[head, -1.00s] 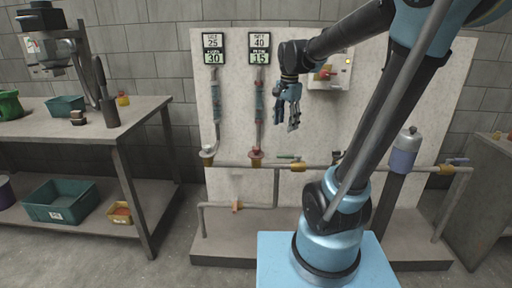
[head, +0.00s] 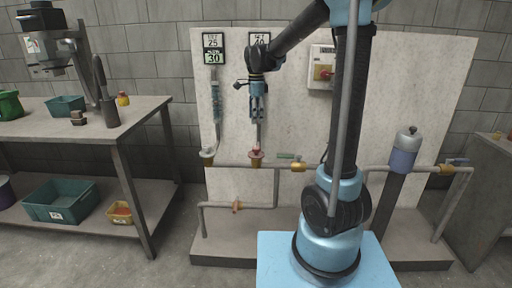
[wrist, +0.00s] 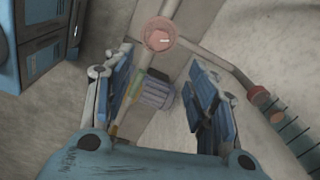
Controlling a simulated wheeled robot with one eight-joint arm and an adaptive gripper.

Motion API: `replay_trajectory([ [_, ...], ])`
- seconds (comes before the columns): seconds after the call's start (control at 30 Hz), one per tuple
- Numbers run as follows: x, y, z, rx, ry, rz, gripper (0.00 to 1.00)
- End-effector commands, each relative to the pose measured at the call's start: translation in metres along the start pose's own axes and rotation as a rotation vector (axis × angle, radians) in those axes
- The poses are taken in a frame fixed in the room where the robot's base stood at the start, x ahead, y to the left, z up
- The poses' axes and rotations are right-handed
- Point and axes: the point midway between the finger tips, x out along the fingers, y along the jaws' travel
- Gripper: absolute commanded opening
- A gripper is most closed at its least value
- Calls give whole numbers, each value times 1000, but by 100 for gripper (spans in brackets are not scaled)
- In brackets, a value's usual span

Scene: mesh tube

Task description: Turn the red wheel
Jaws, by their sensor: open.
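The red wheel (head: 256,153) sits on a brass-coloured fitting at the foot of the right vertical tube, on the pale panel. In the wrist view the red wheel (wrist: 160,33) is seen face-on, just beyond and between the fingertips. My gripper (head: 257,117) points down in front of that tube, above the wheel and apart from it.
A left tube (head: 214,100) has its own fitting beside the wheel. A switch box (head: 323,70) is on the panel at right. A workbench (head: 75,120) stands at left. Space before the wheel is clear.

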Motion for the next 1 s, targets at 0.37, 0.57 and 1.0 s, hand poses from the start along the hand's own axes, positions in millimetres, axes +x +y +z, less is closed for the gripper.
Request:
replay_trajectory([
  [0.37,63,0,0,-1,0,0,52],
  [0.57,94,0,0,-1,0,0,52],
  [1.0,142,0,-1,-1,0,0,52],
])
